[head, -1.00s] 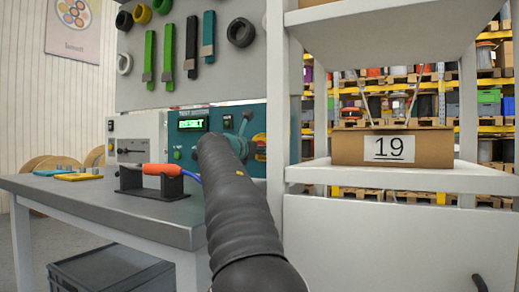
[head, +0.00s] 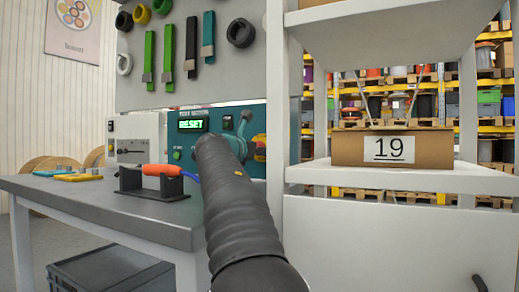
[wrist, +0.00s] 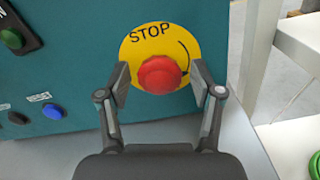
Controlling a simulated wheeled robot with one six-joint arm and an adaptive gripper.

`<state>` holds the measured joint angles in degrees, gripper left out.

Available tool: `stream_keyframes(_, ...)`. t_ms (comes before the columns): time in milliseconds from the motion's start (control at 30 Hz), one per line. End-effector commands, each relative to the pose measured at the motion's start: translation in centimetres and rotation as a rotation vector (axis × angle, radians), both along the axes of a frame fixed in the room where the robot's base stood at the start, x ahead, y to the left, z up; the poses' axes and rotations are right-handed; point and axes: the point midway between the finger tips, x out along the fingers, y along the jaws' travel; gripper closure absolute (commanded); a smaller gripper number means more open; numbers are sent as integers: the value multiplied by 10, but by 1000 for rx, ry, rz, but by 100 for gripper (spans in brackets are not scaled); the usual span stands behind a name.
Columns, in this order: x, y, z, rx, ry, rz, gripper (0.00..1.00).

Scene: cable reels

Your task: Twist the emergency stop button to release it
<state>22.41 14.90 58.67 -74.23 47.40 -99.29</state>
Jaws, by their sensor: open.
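The red emergency stop button (wrist: 159,73) sits on a round yellow plate (wrist: 143,45) marked STOP, on the front of a teal panel (wrist: 75,75). In the wrist view my gripper (wrist: 160,84) is open, one finger on each side of the button, with visible space between the fingers and the red cap. The panel's display (head: 192,124) reads RESET in green.
A grey workbench (head: 150,222) carries a black stand with an orange-handled tool (head: 162,169). A white shelf with a box marked 19 (head: 350,150) stands at the right.

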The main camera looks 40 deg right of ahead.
Motion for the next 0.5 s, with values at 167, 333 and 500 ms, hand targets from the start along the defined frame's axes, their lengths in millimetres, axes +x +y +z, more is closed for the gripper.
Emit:
stream_keyframes(167,0,0,0,0,0,0,34)
stream_keyframes(333,-3,8,0,0,-1,2,34)
stream_keyframes(500,-7,19,0,0,-1,2,34)
